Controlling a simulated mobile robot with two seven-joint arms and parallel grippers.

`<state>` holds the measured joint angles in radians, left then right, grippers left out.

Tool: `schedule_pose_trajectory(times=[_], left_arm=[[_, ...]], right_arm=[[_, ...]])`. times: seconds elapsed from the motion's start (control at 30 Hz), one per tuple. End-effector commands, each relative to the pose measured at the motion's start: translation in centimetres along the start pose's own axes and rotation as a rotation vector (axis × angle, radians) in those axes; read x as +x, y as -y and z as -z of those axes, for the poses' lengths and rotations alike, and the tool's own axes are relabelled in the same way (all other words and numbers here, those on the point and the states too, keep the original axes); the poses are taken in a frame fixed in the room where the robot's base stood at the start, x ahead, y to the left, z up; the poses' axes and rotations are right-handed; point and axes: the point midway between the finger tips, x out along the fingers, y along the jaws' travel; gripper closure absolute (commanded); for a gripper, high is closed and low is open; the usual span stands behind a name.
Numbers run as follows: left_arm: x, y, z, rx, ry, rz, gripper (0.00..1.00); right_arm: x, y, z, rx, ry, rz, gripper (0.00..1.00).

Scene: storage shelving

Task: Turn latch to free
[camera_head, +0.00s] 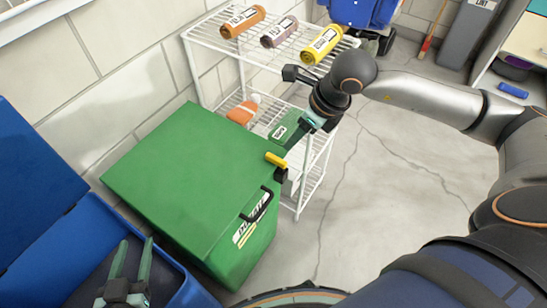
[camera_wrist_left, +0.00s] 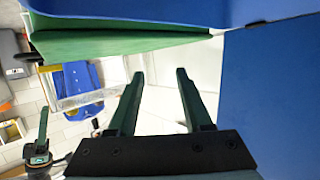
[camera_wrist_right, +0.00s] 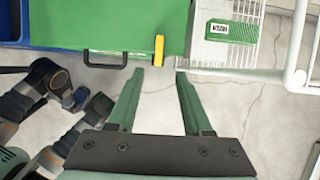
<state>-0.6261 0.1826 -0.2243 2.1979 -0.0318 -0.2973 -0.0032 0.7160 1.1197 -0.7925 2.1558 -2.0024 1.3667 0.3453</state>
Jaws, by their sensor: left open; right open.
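A green lidded box (camera_head: 190,170) stands on the floor, with a black handle (camera_head: 258,204) and a label on its front. A yellow latch (camera_head: 276,160) is at the box's right edge, by a black mount. My right gripper (camera_head: 291,150) is close to the latch. In the right wrist view the yellow latch (camera_wrist_right: 159,48) stands upright just ahead of the open, empty fingers (camera_wrist_right: 159,75), between their lines; contact is not visible. My left gripper (camera_head: 134,244) is open and empty above the blue bin at lower left; its fingers also show in the left wrist view (camera_wrist_left: 159,75).
A white wire shelf (camera_head: 210,40) stands behind the box, with orange, purple and yellow rolls on top. A green labelled pack (camera_head: 284,128) is on its lower level, close to my right gripper. A blue bin (camera_head: 90,235) is left of the box.

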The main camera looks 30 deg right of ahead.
Motion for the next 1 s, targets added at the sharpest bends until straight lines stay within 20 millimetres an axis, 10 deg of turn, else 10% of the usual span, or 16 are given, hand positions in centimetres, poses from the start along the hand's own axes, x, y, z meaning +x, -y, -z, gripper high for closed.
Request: schedule_pose_trajectory(times=[0.6,1.0], left_arm=[[-1.7,0.7,11.2,0.132,-0.451,0.018,0.50],[-2.6,0.6,13.3,0.157,-0.537,0.018,0.50]], right_arm=[[10.5,-0.3,0.0,0.000,0.000,-0.007,0.50],[12.0,-0.2,0.0,0.000,0.001,-0.006,0.50]])
